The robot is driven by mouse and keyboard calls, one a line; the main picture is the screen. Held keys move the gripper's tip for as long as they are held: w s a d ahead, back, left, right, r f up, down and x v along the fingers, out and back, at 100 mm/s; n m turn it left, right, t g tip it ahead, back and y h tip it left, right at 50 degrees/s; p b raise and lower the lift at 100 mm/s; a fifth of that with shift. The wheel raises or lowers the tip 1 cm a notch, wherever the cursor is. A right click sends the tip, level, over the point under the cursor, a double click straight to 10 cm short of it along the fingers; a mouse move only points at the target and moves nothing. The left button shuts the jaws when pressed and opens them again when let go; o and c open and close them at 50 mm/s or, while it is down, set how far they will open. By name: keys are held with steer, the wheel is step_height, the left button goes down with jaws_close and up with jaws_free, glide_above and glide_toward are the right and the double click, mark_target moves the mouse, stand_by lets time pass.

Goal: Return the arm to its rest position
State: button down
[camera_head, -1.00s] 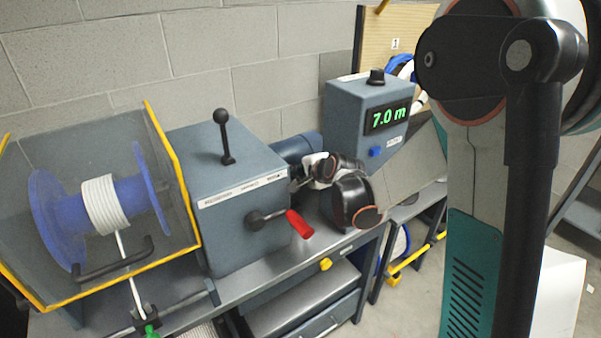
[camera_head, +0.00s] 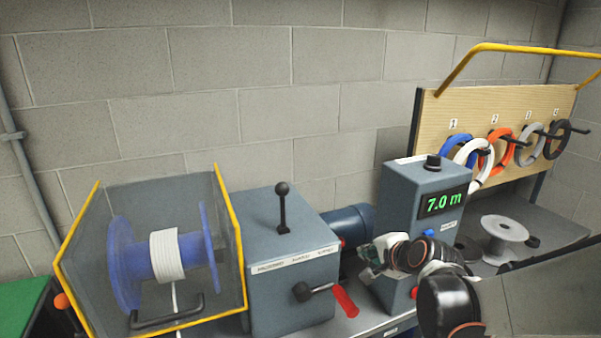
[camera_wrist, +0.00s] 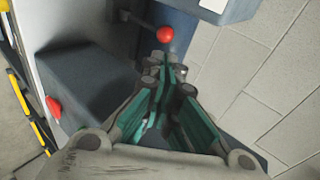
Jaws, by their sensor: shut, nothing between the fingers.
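My gripper (camera_head: 370,262) shows in the head view in front of the grey-blue counter box (camera_head: 408,205), right of the gearbox (camera_head: 288,262). Its fingers are closed together with nothing between them. In the wrist view the closed green-lined fingers (camera_wrist: 166,72) point toward a red ball knob (camera_wrist: 164,34) on a dark rod. Whether they touch it cannot be told. My arm reaches in from the lower right of the head view.
A guarded drum (camera_head: 168,255) with white cable stands at left. The gearbox has a black-knobbed lever (camera_head: 282,205) and a red handle (camera_head: 345,300). The counter reads 7.0 m. Cable coils (camera_head: 500,147) hang on a board behind an empty grey spool (camera_head: 505,232).

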steer(key=s+a+r+n+g+h, duration=0.1)
steer(key=s+r+n+g, duration=0.1)
steer(key=s+n, duration=0.5)
steer(key=s+a+r+n+g+h, duration=0.1)
steer(key=s+n, duration=0.6)
steer(key=s, duration=1.1)
steer(key=shift+s+r+n+g, duration=0.2)
steer(key=shift+r+n+g, duration=0.1)
steer(key=shift+r+g, duration=0.25)
